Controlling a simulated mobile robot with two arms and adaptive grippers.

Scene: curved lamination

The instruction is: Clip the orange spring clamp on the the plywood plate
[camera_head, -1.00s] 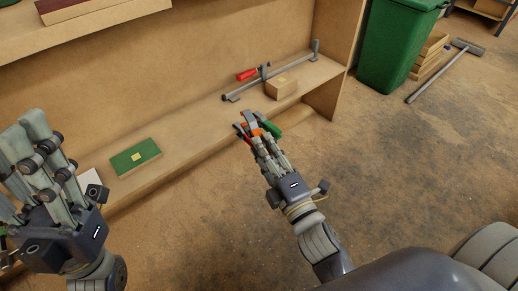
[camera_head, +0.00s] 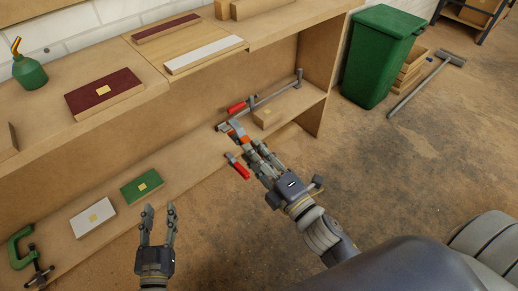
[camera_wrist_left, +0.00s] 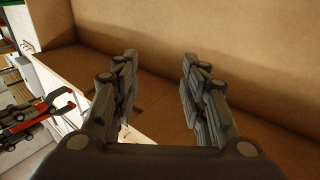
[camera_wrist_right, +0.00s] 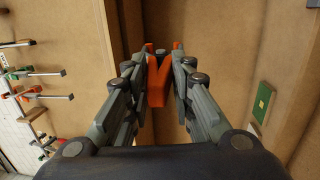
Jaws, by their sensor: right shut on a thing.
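My right gripper (camera_head: 254,150) is shut on the orange spring clamp (camera_head: 238,134), in front of the lower shelf. In the right wrist view the orange clamp (camera_wrist_right: 158,82) sits between the fingers (camera_wrist_right: 159,75), partly hidden by them. My left gripper (camera_head: 160,212) is open and empty, left of the right one and in front of the shelf. The left wrist view shows its fingers (camera_wrist_left: 158,75) apart with nothing between them. I cannot tell which of the boards on the bench top is the plywood plate; a light wooden panel (camera_head: 143,43) lies there.
A red-handled clamp (camera_head: 240,170) is near my right gripper. A maroon block (camera_head: 104,92) lies on the bench top.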

